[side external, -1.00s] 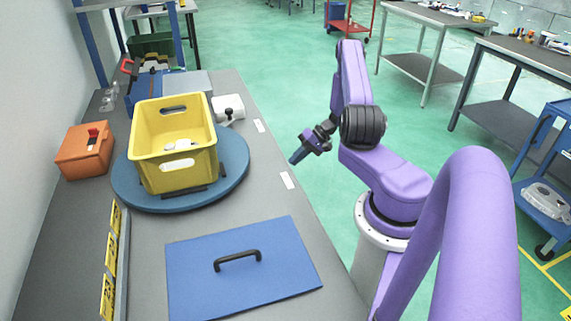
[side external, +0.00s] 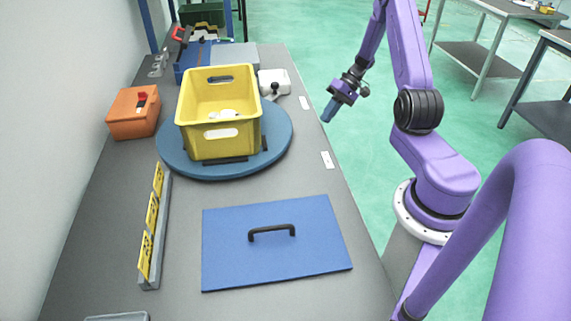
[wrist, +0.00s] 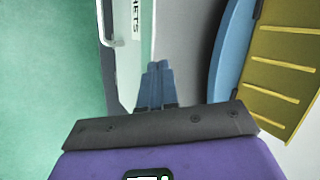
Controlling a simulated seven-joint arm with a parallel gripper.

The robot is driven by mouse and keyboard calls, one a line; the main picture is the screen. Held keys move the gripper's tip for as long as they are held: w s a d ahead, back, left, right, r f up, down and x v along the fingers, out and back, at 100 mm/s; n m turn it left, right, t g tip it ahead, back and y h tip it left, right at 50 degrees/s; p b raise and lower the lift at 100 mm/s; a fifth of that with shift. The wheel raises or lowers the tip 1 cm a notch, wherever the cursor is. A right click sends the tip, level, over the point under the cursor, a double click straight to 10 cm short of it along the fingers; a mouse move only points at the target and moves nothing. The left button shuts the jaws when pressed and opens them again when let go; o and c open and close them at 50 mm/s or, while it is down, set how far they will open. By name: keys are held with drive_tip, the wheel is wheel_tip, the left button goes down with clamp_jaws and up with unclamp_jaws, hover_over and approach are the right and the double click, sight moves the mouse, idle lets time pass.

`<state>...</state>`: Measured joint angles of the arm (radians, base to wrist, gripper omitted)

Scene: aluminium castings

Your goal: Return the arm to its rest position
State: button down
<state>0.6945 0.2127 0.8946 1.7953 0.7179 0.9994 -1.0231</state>
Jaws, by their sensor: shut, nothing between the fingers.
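My gripper (side external: 328,112) is shut and empty. In the side view it hangs just off the right edge of the grey bench, pointing down and to the left, right of the blue turntable. In the wrist view its blue fingers (wrist: 155,86) are together with no gap showing. My purple arm is folded up beside the bench, and its upper links run out of the top of the side view.
A yellow crate (side external: 190,127) with light parts in it stands on the blue turntable (side external: 282,145). A blue lid (side external: 320,240) with a black handle lies in front. An orange box (side external: 125,122) stands at left.

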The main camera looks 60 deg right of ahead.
drive_tip(key=s+a+r+n+g+h, duration=0.15)
drive_tip(key=a+r+n+g, duration=0.35)
drive_tip(key=a, duration=0.7)
drive_tip(key=a+r+n+h, duration=0.2)
drive_tip(key=a+r+n, duration=0.2)
drive_tip(key=a+r, duration=0.55)
drive_tip(key=s+a+r+n+t+h, duration=0.1)
drive_tip(key=s+a+n, duration=0.3)
drive_tip(key=s, duration=0.6)
drive_tip(key=s+a+r+n+t+h, duration=0.1)
drive_tip(key=s+a+n, duration=0.3)
drive_tip(key=s, duration=0.6)
drive_tip(key=shift+s+a+r+n+h, duration=0.4)
drive_tip(key=shift+a+h, duration=0.35)
drive_tip(key=shift+a, duration=0.6)
